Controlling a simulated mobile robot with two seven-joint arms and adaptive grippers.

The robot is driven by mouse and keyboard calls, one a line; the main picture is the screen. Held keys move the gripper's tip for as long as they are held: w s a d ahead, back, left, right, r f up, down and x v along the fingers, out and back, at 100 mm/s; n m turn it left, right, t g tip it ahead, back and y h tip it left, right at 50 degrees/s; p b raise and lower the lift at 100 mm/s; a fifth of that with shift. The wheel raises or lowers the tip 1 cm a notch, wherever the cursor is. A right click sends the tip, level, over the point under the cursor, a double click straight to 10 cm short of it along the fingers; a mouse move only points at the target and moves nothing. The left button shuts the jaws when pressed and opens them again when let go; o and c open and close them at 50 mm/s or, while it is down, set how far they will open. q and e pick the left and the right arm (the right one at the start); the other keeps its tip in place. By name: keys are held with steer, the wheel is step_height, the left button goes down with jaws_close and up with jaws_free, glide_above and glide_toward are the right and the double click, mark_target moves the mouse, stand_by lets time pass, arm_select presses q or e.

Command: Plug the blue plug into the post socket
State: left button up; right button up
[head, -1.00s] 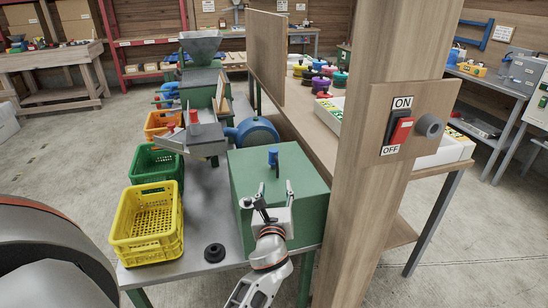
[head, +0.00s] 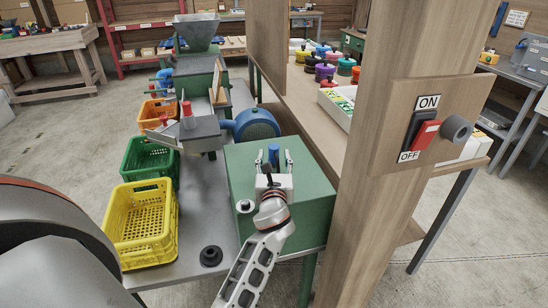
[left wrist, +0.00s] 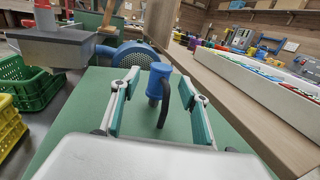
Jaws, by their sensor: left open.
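The blue plug (head: 273,151) stands upright on top of the green box (head: 315,190). In the left wrist view the plug (left wrist: 158,80) has a dark cable curving down from it. My left gripper (head: 273,163) is open over the box, with its two fingers on either side of the plug. In the left wrist view my left gripper (left wrist: 160,100) shows gaps between both fingers and the plug. The post socket (head: 457,128) is a grey round fitting on the wooden post, right of the red ON/OFF switch (head: 421,135). My right gripper is out of view.
The wooden post (head: 370,220) rises right of the green box. Yellow (head: 110,232), green (head: 128,185) and orange (head: 147,122) crates line the left side. A blue motor (head: 256,126) and machine stand behind the box. A black ring-like part (head: 211,256) lies in front.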

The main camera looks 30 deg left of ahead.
mark_target(274, 154)
arm_select(q)
steer(key=shift+x, duration=1.95)
jaws_close()
